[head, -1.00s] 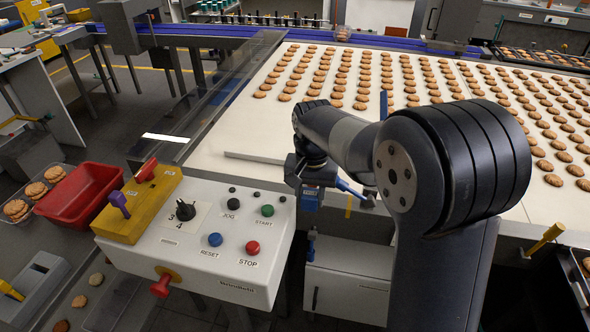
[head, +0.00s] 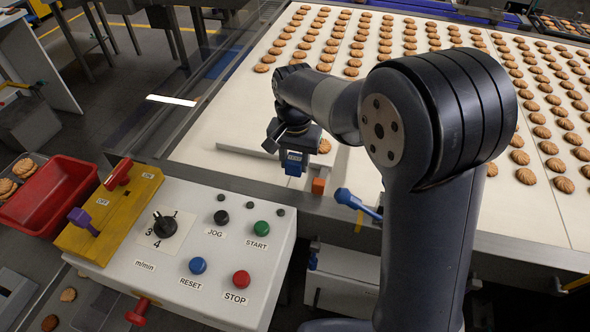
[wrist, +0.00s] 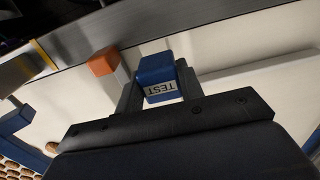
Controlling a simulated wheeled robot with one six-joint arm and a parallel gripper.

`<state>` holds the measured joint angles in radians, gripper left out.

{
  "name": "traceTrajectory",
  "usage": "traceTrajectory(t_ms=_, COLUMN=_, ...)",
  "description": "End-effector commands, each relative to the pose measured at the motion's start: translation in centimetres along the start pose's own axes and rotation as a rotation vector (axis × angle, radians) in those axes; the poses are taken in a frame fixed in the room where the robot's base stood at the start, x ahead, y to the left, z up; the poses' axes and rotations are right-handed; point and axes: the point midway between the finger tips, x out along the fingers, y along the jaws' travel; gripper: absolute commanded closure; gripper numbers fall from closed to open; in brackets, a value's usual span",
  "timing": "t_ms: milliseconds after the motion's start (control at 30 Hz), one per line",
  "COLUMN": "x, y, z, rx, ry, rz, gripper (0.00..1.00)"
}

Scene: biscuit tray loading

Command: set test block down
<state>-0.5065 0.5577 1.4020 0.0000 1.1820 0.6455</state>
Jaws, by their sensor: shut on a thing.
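The test block (head: 294,168) is a small blue block held by my gripper (head: 290,154) over the near edge of the white belt (head: 225,150). In the wrist view, the test block (wrist: 156,70) sits between the two fingers of my gripper (wrist: 160,88), its TEST label facing the camera. The fingers are shut on its sides. I cannot tell whether its underside touches the surface below.
A small orange block (head: 318,186) stands close to the right of the test block, also visible in the wrist view (wrist: 103,62). The control panel (head: 185,275) is at left. Biscuit rows cover the belt beyond.

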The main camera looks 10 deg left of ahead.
Motion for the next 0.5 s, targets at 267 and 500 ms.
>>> traceTrajectory(t_ms=267, x=3.5, y=0.1, z=0.0, rx=0.0, ry=-0.002, rz=0.002, gripper=0.9)
traceTrajectory(t_ms=500, x=4.1, y=0.0, z=0.0, rx=0.0, ry=0.001, rz=-0.001, gripper=0.9)
